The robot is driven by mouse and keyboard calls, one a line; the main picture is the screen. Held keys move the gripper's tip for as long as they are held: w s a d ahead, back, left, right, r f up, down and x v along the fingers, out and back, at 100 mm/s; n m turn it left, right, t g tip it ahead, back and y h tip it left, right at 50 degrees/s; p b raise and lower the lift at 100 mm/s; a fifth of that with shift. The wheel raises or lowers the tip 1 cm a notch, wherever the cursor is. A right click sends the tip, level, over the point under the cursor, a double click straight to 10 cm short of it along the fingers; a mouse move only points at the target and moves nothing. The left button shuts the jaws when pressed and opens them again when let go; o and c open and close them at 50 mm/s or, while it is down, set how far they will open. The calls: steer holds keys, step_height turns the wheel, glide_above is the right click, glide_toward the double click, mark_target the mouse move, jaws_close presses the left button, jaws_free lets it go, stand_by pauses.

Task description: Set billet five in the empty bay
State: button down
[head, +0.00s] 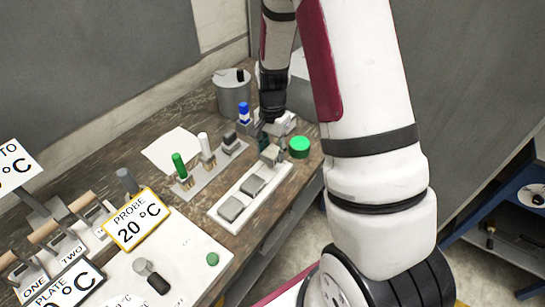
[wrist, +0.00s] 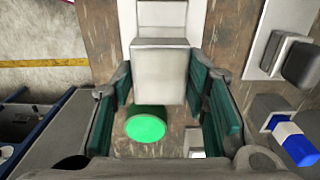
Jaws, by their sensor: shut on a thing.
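A pale grey block, taken to be billet five (wrist: 160,72), is between the teal finger pads of my gripper (wrist: 160,90) in the wrist view. No number is readable on it. In the head view my gripper (head: 274,138) is at the far end of a long white rack (head: 222,222), with a grey block below it there. Two grey billets sit in the rack's nearer part, one (head: 231,208) in front of the other (head: 253,186). The block's underside is hidden, so I cannot tell whether it touches the rack. The empty bay cannot be made out.
A green disc (head: 300,147) lies beside the rack's far end, close to my gripper. A blue-capped piece (head: 244,113) and a grey can (head: 233,95) stand behind. A plate with green and white vials (head: 190,182) lies left of the rack. The bench edge is near on the right.

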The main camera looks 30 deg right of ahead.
mark_target(272, 150)
step_height(272, 150, down, 3)
steer(key=shift+w+d+r+p, duration=0.1)
steer(key=shift+p, duration=0.3)
steer(key=shift+w+f, duration=0.1)
steer(key=shift+f, duration=0.25)
steer(key=shift+f, duration=0.6)
steer(key=c, duration=0.9)
jaws_free()
steer(key=shift+c, duration=0.2)
